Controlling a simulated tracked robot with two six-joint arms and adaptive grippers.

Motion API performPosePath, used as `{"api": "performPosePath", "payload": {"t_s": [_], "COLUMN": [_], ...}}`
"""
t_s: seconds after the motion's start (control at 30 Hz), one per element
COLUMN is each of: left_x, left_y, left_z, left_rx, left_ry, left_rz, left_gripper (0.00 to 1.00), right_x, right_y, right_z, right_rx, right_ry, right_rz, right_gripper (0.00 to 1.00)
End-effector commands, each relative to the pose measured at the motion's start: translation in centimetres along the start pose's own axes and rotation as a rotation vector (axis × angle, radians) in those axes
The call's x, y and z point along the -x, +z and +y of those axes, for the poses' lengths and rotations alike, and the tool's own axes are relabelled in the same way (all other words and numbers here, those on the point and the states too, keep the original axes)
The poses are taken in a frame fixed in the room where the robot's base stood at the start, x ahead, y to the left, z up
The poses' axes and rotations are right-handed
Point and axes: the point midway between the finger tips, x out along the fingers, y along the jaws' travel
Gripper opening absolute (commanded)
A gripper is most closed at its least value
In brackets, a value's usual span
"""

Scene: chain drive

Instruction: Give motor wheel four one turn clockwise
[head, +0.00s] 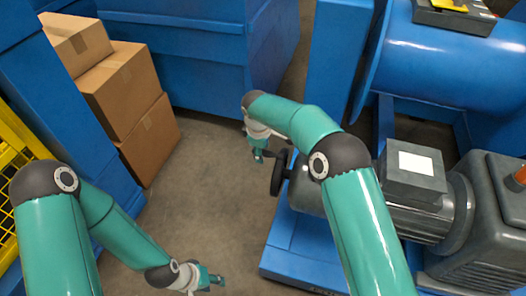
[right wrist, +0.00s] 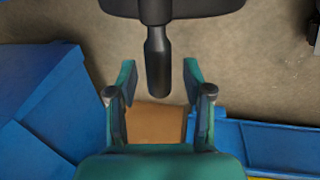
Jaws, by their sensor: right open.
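The black handwheel (head: 278,173) sits on the end of the grey motor (head: 308,190) in the head view; no number is readable. In the right wrist view the wheel's dark rim (right wrist: 205,8) crosses the top, and its crank handle (right wrist: 158,62) points down toward my gripper. My right gripper (head: 259,156) is just left of the wheel. In the right wrist view its two green fingers (right wrist: 161,80) are open, with the handle's end between them and a gap on each side. My left gripper (head: 217,281) hangs empty over the floor; its opening is unclear.
A blue base (head: 285,255) carries the motor and a grey gearbox (head: 480,225). A blue drum (head: 450,65) is behind them. Stacked cardboard boxes (head: 128,90), blue cabinets (head: 190,50) and a yellow mesh guard (head: 15,150) stand left. The floor (head: 205,190) between is clear.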

Motion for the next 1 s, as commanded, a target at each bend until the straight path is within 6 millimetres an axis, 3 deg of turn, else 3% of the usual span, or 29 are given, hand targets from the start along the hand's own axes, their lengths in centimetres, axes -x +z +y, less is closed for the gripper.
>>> {"api": "performPosePath", "payload": {"t_s": [0.3,0.6,1.0], "left_x": [-0.03,-0.03,-0.35], "left_y": [0.00,0.00,0.00], "left_z": [-0.01,-0.01,-0.13], "left_rx": [0.000,0.000,0.000], "left_ry": [0.000,0.000,0.000], "left_rz": [0.000,0.000,0.000], "left_gripper": [0.40,0.40,0.40], "right_x": [-0.16,-0.16,-0.28], "right_y": [0.05,0.08,0.19], "right_z": [0.05,0.04,-0.09], "right_rx": [-0.001,-0.002,-0.001], "right_ry": [0.001,0.000,0.006], "right_rz": [0.000,0.000,-0.003], "right_gripper": [0.49,0.00,0.00]}}
